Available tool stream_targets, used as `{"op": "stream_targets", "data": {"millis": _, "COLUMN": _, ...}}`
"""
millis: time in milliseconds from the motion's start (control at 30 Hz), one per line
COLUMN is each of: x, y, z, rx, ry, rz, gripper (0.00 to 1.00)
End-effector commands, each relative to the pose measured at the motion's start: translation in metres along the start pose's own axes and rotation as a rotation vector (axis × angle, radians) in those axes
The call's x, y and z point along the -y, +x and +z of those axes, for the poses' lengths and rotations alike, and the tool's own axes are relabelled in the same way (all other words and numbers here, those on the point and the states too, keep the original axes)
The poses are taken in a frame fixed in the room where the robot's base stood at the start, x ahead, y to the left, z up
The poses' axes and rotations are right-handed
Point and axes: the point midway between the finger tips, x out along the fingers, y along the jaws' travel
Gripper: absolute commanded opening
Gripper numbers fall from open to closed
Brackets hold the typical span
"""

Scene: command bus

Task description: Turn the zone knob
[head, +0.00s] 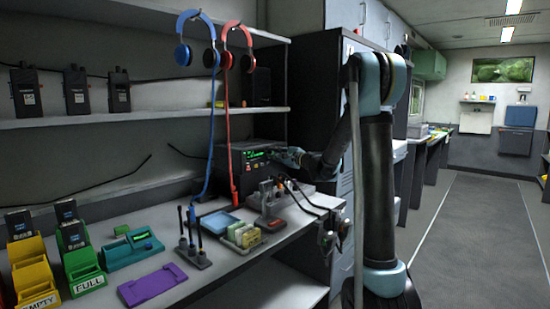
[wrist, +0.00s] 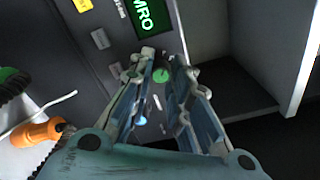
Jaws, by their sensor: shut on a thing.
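The black radio unit (head: 235,165) with a green-lit display stands on the bench under the shelf. In the wrist view its panel (wrist: 85,45) and part of the green display (wrist: 148,17) show at the upper left. A knob with a green face (wrist: 160,75) sits between my fingers. My gripper (wrist: 164,60) is shut on this knob, one finger on each side. In the head view my gripper (head: 282,154) reaches the right part of the unit's front, and the knob is hidden there. The knob's label cannot be read.
Blue headphones (head: 184,54) and red headphones (head: 226,58) hang from the upper shelf, their cords passing in front of the unit. A soldering-type stand (head: 270,205), a blue tray (head: 221,223) and battery holders (head: 242,235) crowd the bench below. The aisle floor (head: 470,240) is clear.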

Motion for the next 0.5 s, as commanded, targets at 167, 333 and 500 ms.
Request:
{"op": "stream_targets", "data": {"millis": 167, "x": -0.0025, "y": -0.0012, "z": 0.0002, "rx": 0.005, "ry": -0.138, "rz": -0.001, "gripper": 0.00}}
{"op": "stream_targets", "data": {"millis": 333, "x": -0.0026, "y": -0.0012, "z": -0.0001, "rx": 0.006, "ry": -0.207, "rz": -0.003, "gripper": 0.00}}
{"op": "stream_targets", "data": {"millis": 500, "x": -0.0028, "y": -0.0012, "z": -0.0002, "rx": 0.007, "ry": -0.220, "rz": -0.003, "gripper": 0.00}}
